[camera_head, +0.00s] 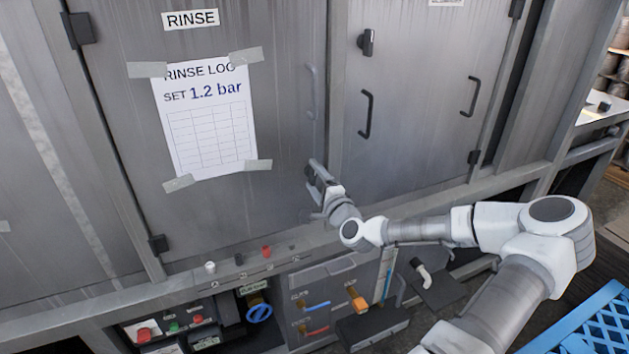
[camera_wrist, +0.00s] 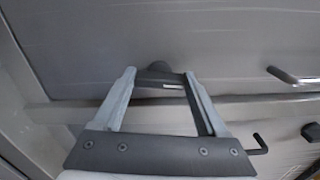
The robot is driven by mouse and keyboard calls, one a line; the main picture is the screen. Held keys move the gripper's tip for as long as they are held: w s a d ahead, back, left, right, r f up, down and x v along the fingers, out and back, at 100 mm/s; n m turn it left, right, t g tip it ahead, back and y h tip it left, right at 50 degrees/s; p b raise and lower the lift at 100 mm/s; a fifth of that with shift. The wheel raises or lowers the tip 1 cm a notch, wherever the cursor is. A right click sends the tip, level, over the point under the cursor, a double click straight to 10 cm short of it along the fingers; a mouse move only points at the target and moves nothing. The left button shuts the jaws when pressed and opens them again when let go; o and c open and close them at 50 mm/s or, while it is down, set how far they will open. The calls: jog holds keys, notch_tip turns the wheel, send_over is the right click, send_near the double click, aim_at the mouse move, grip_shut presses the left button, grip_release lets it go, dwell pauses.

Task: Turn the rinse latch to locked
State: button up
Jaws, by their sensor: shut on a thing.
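The RINSE door (camera_head: 240,110) is a grey steel panel under a RINSE label (camera_head: 191,19); it is closed. The rinse latch (camera_wrist: 157,70) is a small dark piece at the door's lower right edge. In the wrist view it sits between my fingertips, with a light bar just below it. My gripper (camera_head: 318,178) reaches the door edge in the head view and also shows in the wrist view (camera_wrist: 160,76). It is shut on the latch. My fingers hide much of the latch in the head view, and I cannot tell its exact turn angle.
A taped rinse log sheet (camera_head: 205,120) hangs on the door. A grey handle (camera_head: 312,92) is above my gripper. The door to the right has a dark latch (camera_head: 367,42) and handle (camera_head: 366,114). Knobs, levers and a blue valve (camera_head: 259,313) lie below. A blue crate (camera_head: 590,330) stands lower right.

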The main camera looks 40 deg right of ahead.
jog(key=shift+n, duration=0.6)
jog(key=o, duration=1.1)
jog(key=p+v, duration=0.3)
jog(key=v, duration=1.4)
jog(key=shift+s+p, duration=0.2)
jog(key=shift+p, duration=0.1)
